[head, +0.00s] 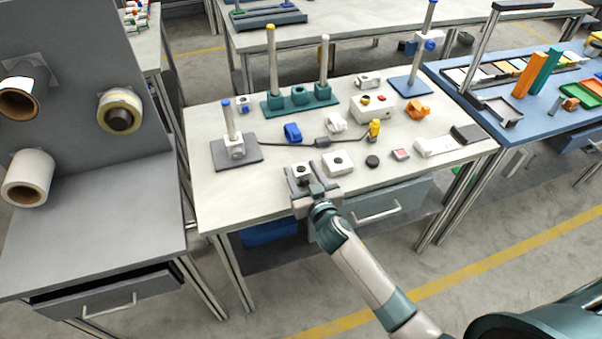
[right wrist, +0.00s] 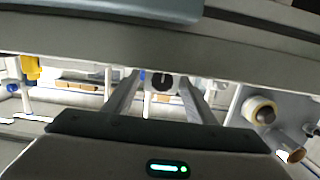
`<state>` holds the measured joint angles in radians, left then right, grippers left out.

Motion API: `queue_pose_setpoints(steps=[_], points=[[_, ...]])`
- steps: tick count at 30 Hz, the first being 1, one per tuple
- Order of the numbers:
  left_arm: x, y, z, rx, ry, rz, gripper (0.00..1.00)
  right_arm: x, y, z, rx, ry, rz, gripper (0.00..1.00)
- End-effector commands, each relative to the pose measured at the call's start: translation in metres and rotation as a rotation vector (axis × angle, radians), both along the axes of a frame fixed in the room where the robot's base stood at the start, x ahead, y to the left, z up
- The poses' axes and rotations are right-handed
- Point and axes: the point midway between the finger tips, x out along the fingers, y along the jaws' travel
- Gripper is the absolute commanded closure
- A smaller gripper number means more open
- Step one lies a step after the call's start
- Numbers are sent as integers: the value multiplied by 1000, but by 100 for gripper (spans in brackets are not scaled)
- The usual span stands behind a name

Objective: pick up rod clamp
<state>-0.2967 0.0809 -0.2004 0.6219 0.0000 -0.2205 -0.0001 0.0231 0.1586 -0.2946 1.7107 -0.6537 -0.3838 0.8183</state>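In the right wrist view, the clamp (right wrist: 162,83) shows between the open fingertips (right wrist: 160,78), with a small gap on each side. Other clamps on the bench are blue (head: 292,132), white (head: 336,123) and orange (head: 418,108). Another white clamp (head: 235,147) sits low on an upright rod. My left gripper is not in view.
A white block with a hole (head: 338,163) lies just right of the gripper, with a black knob (head: 372,161) beyond it. A rod stand (head: 236,155) is to the left. A teal rod holder (head: 300,97) stands behind. The bench's front left is clear.

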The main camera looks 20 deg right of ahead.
Motion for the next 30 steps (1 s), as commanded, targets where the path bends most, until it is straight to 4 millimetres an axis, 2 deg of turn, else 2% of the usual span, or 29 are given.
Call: queue_pose_setpoints(steps=[1,5,17,20,26,30], points=[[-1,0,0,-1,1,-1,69,0,0,0,0,0,0,63],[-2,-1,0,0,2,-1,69,0,0,0,0,0,0,93],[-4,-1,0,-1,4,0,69,0,0,6,0,-3,1,93],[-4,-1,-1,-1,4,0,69,1,0,13,0,-4,0,93],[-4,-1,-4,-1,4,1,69,1,0,43,0,-7,1,93],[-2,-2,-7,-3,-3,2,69,-6,-26,56,-4,-4,1,93]])
